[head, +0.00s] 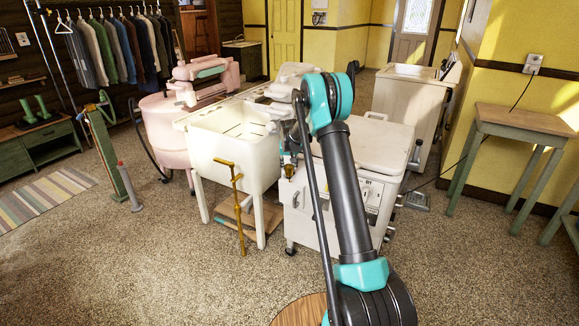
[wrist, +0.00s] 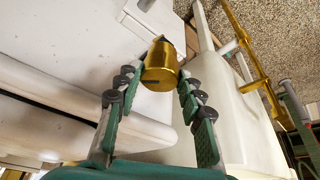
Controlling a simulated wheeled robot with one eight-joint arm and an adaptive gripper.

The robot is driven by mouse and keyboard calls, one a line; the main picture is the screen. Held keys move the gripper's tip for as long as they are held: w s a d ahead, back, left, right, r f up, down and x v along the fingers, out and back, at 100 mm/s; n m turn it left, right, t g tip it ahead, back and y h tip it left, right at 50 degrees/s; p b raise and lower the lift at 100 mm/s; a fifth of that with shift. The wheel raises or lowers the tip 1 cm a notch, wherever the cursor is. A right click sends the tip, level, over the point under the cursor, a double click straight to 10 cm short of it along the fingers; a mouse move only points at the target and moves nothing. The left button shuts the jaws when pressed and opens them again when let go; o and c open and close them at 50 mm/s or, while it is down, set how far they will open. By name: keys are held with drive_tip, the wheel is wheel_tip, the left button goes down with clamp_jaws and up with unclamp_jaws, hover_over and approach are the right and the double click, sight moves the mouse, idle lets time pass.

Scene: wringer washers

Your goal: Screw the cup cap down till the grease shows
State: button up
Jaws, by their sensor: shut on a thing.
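The brass cup cap (wrist: 161,64) is a short gold cylinder between my fingertips in the wrist view. A dark slot or gap shows on its lower side and a dark part at its top. My gripper (wrist: 159,80) is shut on it, with one finger on each side. In the head view the brass piece (head: 289,170) shows small at the near left side of the white washer (head: 365,205), just below my gripper, partly hidden by my arm. I cannot see any grease, nor the threads under the cap.
A cream tub (head: 235,155) on legs stands left of the washer, with a brass pipe and tap (head: 238,205) at its front. A pink washer (head: 165,135) is behind it. A wooden table (head: 525,122) stands right.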

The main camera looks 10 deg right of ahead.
drive_tip(key=m, duration=0.2)
drive_tip(key=m+h, duration=0.1)
drive_tip(key=m, duration=0.1)
drive_tip(key=shift+a+m+g+h, duration=0.2)
drive_tip(key=shift+m+g+h, duration=0.1)
drive_tip(key=shift+w+a+m+g+h, duration=0.1)
drive_tip(key=shift+m+g+h, duration=0.25)
drive_tip(key=shift+m, duration=0.9)
drive_tip(key=shift+w+m+g+h, duration=0.1)
drive_tip(key=shift+m+g+h, duration=0.25)
drive_tip(key=shift+m, duration=0.9)
drive_tip(key=o, duration=0.9)
drive_tip(key=shift+r, duration=0.1)
drive_tip(key=v, duration=1.2)
drive_tip(key=shift+a, duration=0.1)
